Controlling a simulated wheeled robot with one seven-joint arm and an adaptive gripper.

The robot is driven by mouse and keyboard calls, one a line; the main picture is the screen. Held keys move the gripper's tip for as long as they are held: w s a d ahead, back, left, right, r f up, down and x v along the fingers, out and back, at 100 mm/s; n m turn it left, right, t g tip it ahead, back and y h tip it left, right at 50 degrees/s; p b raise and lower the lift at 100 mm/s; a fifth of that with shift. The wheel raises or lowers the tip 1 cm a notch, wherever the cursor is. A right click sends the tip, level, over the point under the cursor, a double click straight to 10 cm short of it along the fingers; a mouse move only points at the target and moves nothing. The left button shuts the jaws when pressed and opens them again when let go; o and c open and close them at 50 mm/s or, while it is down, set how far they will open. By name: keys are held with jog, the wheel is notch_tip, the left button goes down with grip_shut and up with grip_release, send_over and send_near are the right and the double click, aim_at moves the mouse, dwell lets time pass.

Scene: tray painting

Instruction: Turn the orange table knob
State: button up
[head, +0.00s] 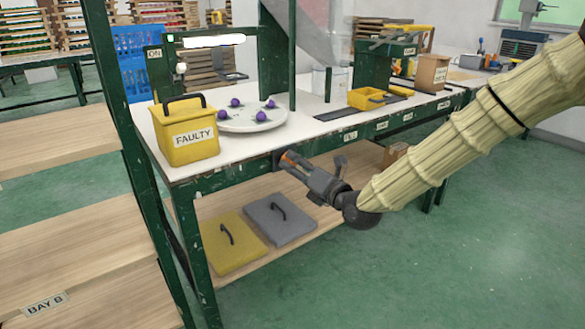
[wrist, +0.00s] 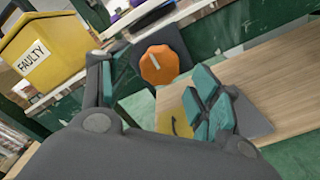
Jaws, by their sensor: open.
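The orange knob (wrist: 159,65) shows in the wrist view, mounted on a dark square plate on the green front rail of the workbench. It is faceted and has a short pale mark on its face, near vertical and slightly tilted. In the head view only a bit of the orange knob (head: 287,156) shows, at the tips of my gripper (head: 294,166). In the wrist view my gripper (wrist: 154,80) is open, with one teal-padded finger left of the knob and the other to its lower right. I see no finger touching the knob.
A yellow FAULTY bin (head: 187,133) and a white round plate (head: 243,121) with several purple balls stand on the bench above. Yellow (head: 232,240) and grey (head: 280,218) lids lie on the lower shelf (head: 330,222). The floor in front is clear.

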aim_at(289, 161)
jog(key=shift+x, duration=1.4)
jog(key=c, duration=1)
